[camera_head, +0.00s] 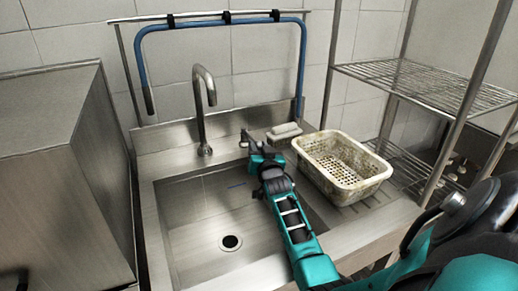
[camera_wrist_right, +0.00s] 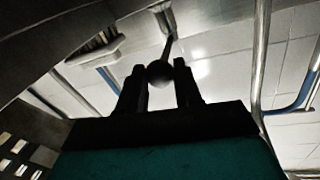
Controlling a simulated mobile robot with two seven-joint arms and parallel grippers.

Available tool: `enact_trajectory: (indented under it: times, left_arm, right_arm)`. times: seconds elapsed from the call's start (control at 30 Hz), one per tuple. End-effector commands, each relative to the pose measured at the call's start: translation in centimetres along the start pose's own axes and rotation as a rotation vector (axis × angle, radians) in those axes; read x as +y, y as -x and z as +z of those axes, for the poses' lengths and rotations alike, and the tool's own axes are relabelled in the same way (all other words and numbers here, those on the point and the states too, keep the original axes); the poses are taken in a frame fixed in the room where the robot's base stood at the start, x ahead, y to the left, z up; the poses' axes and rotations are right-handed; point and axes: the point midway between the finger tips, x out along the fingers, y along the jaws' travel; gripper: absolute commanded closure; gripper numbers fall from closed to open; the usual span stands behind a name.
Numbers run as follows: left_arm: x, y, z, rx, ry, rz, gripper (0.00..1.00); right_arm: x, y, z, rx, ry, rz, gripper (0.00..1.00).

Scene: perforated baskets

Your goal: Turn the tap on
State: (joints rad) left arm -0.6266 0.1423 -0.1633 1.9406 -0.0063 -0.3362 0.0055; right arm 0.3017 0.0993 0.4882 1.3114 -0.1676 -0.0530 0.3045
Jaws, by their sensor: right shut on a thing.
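The tap is a steel gooseneck spout (camera_head: 203,108) standing at the back of the sink (camera_head: 215,215). In the head view my right gripper (camera_head: 249,143) reaches over the sink to the back ledge, right of the spout. In the right wrist view the gripper's two dark fingers (camera_wrist_right: 160,85) are closed around a round knob (camera_wrist_right: 160,73) with a thin lever (camera_wrist_right: 169,42) rising from it. It looks like the tap's handle. In the head view the gripper mostly hides this handle. No water shows under the spout. My left gripper is not in view.
A worn perforated basket (camera_head: 345,170) stands on the drainboard, right of my right arm. A soap-like block (camera_head: 284,132) lies on the back ledge. A wire shelf rack (camera_head: 430,85) stands at the right, a steel cabinet (camera_head: 60,170) at the left. The sink basin is empty.

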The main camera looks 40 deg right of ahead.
Motion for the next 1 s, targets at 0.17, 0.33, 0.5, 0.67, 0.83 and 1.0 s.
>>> enact_trajectory:
  times: [0.17, 0.33, 0.5, 0.67, 0.83, 1.0]
  left_arm:
    - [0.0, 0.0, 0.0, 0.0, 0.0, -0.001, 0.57]
    - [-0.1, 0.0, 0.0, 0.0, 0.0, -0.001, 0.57]
    - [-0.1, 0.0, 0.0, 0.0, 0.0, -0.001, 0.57]
    - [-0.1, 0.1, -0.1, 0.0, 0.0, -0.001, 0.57]
    - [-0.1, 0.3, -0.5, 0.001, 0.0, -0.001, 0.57]
    - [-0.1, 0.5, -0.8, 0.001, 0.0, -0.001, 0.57]
  right_arm:
    - [0.0, 0.0, 0.0, 0.0, 0.0, 0.0, 0.89]
    - [0.0, 0.0, 0.0, 0.0, 0.0, 0.0, 1.0]
    - [0.0, 0.0, 0.0, 0.0, 0.0, 0.0, 1.0]
    - [0.1, -0.1, -0.2, 0.001, 0.003, -0.012, 1.0]
    - [0.8, -0.3, -0.6, -0.002, 0.006, -0.065, 1.0]
    - [1.3, -0.4, -0.6, -0.014, 0.004, -0.108, 1.0]
